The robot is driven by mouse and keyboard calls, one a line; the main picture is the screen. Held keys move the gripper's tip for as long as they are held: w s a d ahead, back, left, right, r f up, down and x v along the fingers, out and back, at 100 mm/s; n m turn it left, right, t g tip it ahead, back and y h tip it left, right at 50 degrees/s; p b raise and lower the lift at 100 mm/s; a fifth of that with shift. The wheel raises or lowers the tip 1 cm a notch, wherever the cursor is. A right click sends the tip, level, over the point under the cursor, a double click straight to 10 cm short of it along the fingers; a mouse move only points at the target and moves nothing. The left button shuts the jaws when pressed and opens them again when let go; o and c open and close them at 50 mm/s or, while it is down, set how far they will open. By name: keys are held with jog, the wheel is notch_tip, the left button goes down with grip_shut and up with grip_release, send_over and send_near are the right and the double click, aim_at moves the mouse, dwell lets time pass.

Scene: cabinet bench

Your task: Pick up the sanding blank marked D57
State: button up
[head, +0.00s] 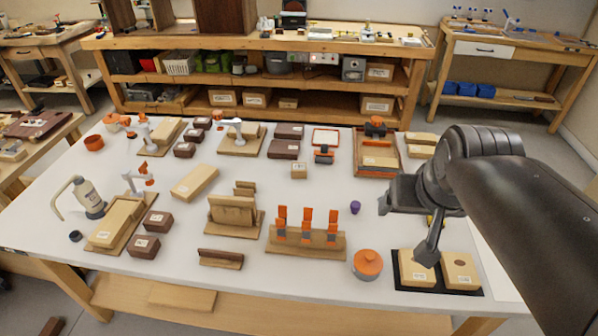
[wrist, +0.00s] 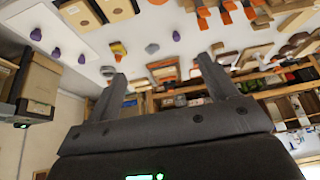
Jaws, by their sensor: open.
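Several labelled wooden blocks stand on the white table, but I cannot read D57 on any of them. Two light blocks, a left one (head: 418,268) and a right one (head: 460,270), sit on a black mat (head: 436,291) at the right front. Two dark labelled blocks (head: 157,221) (head: 144,246) lie at the left, and a small light one (head: 299,171) is near the middle. My gripper (head: 410,222) is above the table's right side, over and behind the black mat. It is open, with nothing between the fingers in the wrist view (wrist: 162,70).
An orange-lidded round pot (head: 367,264) stands left of the mat. A rack with orange-handled tools (head: 305,243) and a small purple item (head: 355,208) are further left. Wooden holders and clamps crowd the left half.

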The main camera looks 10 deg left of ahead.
jog(key=w+a, duration=0.4)
jog(key=w, duration=1.1)
jog(key=n+g, duration=0.1)
send_over(299, 167)
jog(key=s, duration=0.4)
notch_tip(299, 167, down, 23)
jog(key=x, duration=0.5)
jog(key=shift+w, duration=0.1)
jog(key=shift+x, duration=2.85)
jog(key=shift+d, duration=0.1)
jog(key=c, duration=1.1)
